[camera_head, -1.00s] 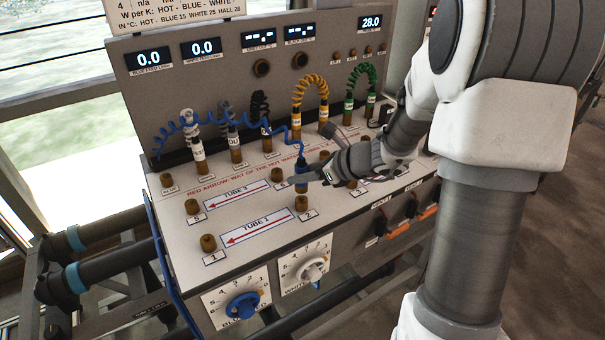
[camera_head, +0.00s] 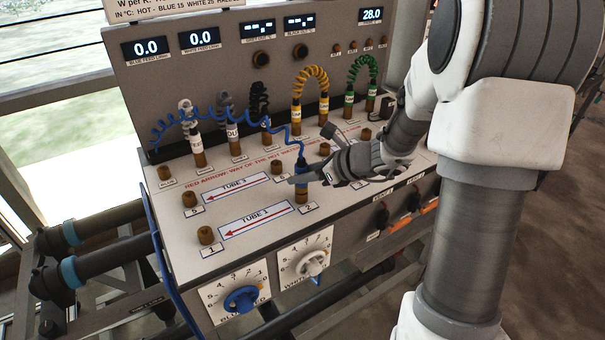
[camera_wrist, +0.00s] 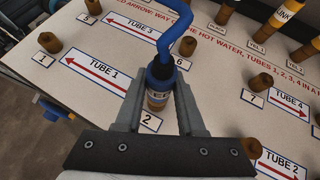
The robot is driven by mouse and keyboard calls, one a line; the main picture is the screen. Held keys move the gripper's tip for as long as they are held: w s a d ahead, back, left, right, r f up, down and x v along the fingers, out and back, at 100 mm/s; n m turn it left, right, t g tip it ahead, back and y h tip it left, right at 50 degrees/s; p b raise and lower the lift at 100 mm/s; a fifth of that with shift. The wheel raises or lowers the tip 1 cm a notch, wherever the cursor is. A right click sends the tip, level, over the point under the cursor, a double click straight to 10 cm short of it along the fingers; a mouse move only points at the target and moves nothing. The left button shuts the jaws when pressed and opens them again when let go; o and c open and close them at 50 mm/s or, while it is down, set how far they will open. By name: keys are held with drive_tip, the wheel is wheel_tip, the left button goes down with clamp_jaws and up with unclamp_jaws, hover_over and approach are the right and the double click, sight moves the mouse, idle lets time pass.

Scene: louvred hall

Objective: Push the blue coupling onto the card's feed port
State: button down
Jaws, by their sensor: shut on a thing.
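My gripper (camera_head: 303,177) is shut on the blue coupling (camera_wrist: 160,71), which is upright with a blue coiled hose (camera_wrist: 172,30) leading from its top. It also shows in the head view (camera_head: 301,168). The coupling is directly over the brown port 2 (camera_head: 301,196), at the right end of the TUBE 1 arrow. I cannot tell how far the coupling sits on the port. The white card (camera_head: 175,12) at the top is cut off, so its feed port line is not readable.
Bare brown ports 1 (camera_head: 205,236), 5 (camera_head: 190,198) and 6 (camera_wrist: 187,46) stand nearby. Yellow (camera_head: 310,78) and green (camera_head: 362,75) hoses loop between ports behind. Blue (camera_head: 241,299) and white (camera_head: 312,264) dials are on the front. The deck around TUBE 1 is clear.

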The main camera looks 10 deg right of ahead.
drive_tip(key=shift+c, duration=2.2)
unclamp_jaws()
drive_tip(key=shift+r, duration=0.1)
wheel_tip(320, 180, up, 6)
drive_tip(key=s+d+p, duration=0.2)
drive_tip(key=p, duration=0.3)
drive_tip(key=shift+s, duration=0.2)
drive_tip(key=shift+d, duration=0.15)
drive_tip(key=p+v, duration=0.2)
drive_tip(key=v, duration=1.5)
drive_tip(key=shift+s+r+p, duration=0.2)
drive_tip(key=shift+p, duration=0.2)
